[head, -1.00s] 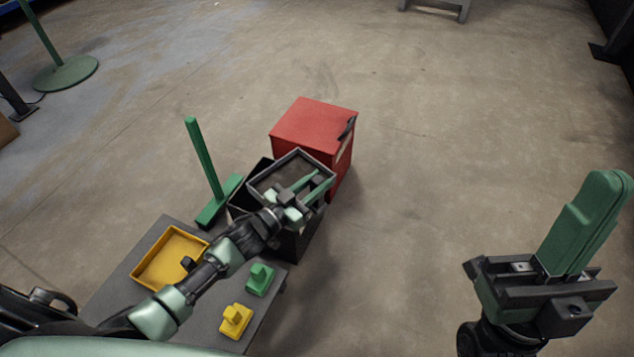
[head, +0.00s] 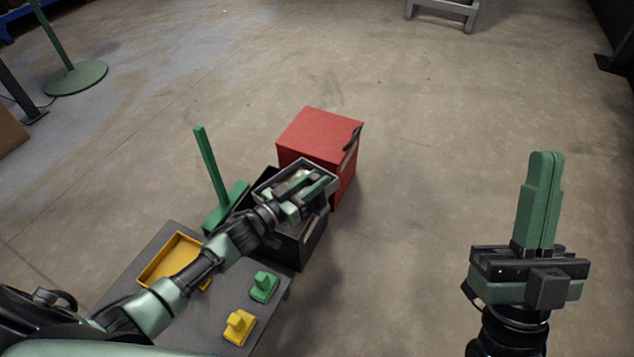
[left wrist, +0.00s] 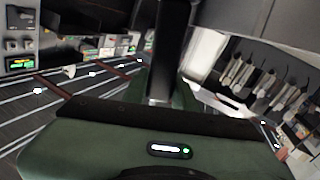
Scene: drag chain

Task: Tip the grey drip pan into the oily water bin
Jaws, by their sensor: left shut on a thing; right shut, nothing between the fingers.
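The grey drip pan (head: 279,178) is in the head view, over the dark oily water bin (head: 311,243), and looks tilted. My left gripper (head: 312,191) is shut on the pan's near right side and covers part of it. The bin's opening is mostly hidden under the pan and my arm, and I cannot tell what is in either. My right gripper (head: 544,158) is shut and empty, pointing up at the right, far from the bin. The left wrist view shows the gripper's green body and a tilted room; I cannot make out the pan there.
A red box (head: 318,138) stands right behind the bin. A low grey table (head: 205,322) in front holds a yellow tray (head: 172,262), a green block (head: 264,287) and a yellow block (head: 239,326). A green post with a foot (head: 212,170) stands left of the bin. The floor on the right is clear.

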